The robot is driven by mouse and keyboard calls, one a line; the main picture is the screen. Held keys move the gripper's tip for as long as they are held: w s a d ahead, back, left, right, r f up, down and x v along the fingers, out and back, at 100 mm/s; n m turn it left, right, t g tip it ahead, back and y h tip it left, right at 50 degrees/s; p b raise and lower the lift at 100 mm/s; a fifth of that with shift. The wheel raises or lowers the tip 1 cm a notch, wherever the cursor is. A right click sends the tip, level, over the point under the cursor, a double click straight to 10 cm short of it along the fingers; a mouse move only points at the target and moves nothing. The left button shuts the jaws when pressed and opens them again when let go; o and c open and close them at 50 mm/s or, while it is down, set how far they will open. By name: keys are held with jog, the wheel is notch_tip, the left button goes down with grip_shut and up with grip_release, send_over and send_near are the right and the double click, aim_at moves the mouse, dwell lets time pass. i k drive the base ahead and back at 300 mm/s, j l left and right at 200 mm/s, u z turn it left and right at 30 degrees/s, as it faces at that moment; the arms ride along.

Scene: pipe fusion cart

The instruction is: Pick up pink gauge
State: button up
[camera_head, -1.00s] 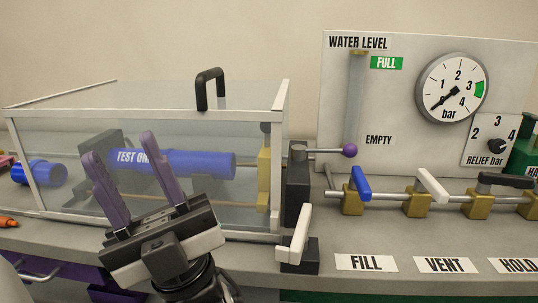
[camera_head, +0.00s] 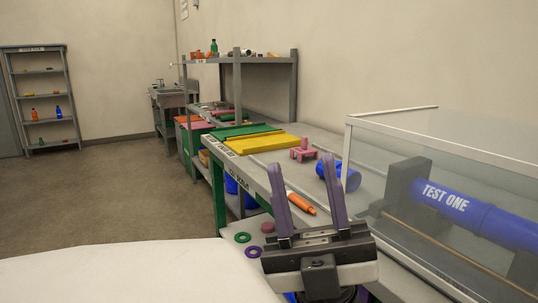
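A pink blocky piece with upright prongs (camera_head: 303,154), which looks like the pink gauge, stands on the grey bench top beside the yellow mat. My gripper (camera_head: 302,164) is open and empty, with its two purple fingers pointing up in the picture. The pink piece shows between and beyond the fingertips, apart from them as far as I can tell.
A blue pipe piece (camera_head: 350,177) and an orange marker-like item (camera_head: 301,203) lie near the pink piece. The clear-walled case (camera_head: 390,127) with the TEST ONE pipe (camera_head: 460,208) stands at right. A yellow mat (camera_head: 268,143) lies behind. Open floor (camera_head: 110,190) is at left.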

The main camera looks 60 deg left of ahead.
aim_at(305, 150)
jog(key=j+u, duration=0.1)
jog(key=u, duration=0.3)
jog(key=i+j+u, duration=0.1)
jog(key=u, duration=0.65)
jog(key=i+j, duration=0.7)
jog(key=i, duration=0.2)
jog(key=k+l+u, duration=0.15)
jog(key=k+l, duration=0.15)
